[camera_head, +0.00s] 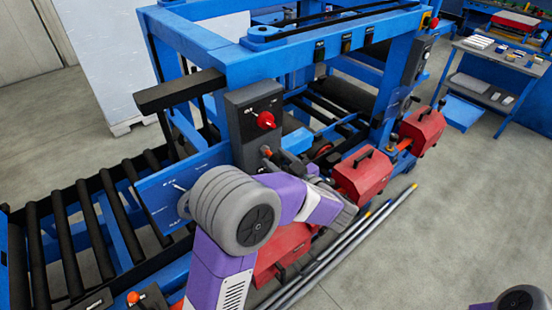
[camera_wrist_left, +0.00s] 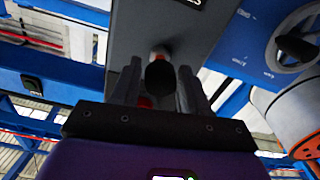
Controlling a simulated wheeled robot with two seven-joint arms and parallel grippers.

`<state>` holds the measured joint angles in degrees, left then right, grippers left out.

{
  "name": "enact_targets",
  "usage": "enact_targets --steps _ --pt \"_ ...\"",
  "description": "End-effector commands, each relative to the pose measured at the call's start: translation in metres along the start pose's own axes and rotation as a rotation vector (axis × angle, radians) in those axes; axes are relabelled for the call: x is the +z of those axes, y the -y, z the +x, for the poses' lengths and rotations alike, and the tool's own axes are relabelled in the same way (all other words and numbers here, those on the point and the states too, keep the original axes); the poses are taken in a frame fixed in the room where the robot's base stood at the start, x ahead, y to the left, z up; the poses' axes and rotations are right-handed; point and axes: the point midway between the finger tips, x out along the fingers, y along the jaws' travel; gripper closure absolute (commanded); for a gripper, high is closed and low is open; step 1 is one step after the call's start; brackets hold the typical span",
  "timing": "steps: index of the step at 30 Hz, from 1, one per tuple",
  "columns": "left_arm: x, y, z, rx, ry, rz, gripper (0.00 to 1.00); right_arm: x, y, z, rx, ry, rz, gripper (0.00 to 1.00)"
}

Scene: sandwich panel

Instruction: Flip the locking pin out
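The dark-ended locking pin (camera_wrist_left: 160,76) sticks out below a grey control box in the left wrist view, with some red showing around it. In the head view the grey box (camera_head: 240,112) carries a red knob (camera_head: 266,120), and a small pin-like part (camera_head: 266,151) shows just below it. My left gripper (camera_head: 282,160) reaches up to this spot, partly hidden by my own arm. In the left wrist view its two fingers (camera_wrist_left: 160,92) stand apart on either side of the pin's dark end. I see narrow gaps, so they look open around it. My right gripper is out of view.
A blue frame (camera_head: 215,55) rises around the box. A roller conveyor (camera_head: 100,215) runs at the left. Red boxes (camera_head: 362,172) line the front side, with metal rods (camera_head: 345,245) on the floor. Open floor lies at the right.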

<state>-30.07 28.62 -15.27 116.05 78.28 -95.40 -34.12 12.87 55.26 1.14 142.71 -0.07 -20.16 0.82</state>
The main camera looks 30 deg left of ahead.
Motion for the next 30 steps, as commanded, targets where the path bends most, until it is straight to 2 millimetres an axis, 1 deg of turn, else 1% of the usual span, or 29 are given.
enact_targets --steps 1,2,3,9,12,14,21,24,27,30 --pt "0.0 0.0 0.0 0.0 0.0 0.0 0.47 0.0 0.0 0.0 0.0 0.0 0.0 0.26" --pt "0.0 0.0 0.0 0.0 -0.001 0.0 0.42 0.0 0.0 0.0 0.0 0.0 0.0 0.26" --pt "0.0 0.0 0.0 0.0 -0.001 -0.001 0.41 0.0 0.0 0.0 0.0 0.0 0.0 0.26" --pt "-0.001 0.0 0.001 0.0 -0.001 -0.001 0.41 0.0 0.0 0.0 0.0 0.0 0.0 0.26" --pt "0.0 0.0 -0.003 0.001 -0.001 -0.002 0.41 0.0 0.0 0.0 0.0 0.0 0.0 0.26" --pt "0.0 -0.001 -0.009 0.003 0.0 -0.002 0.41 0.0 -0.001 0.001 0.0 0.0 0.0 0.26" --pt "0.001 -0.001 -0.049 0.005 0.0 -0.002 0.41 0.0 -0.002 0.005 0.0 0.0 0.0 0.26" --pt "0.001 -0.001 -0.063 0.003 -0.001 -0.001 0.41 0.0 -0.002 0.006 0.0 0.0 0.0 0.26" --pt "0.0 -0.001 -0.072 0.002 -0.001 -0.001 0.41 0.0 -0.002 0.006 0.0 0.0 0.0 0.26" --pt "0.0 0.0 -0.075 0.001 -0.001 -0.001 0.41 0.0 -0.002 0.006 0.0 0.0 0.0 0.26"
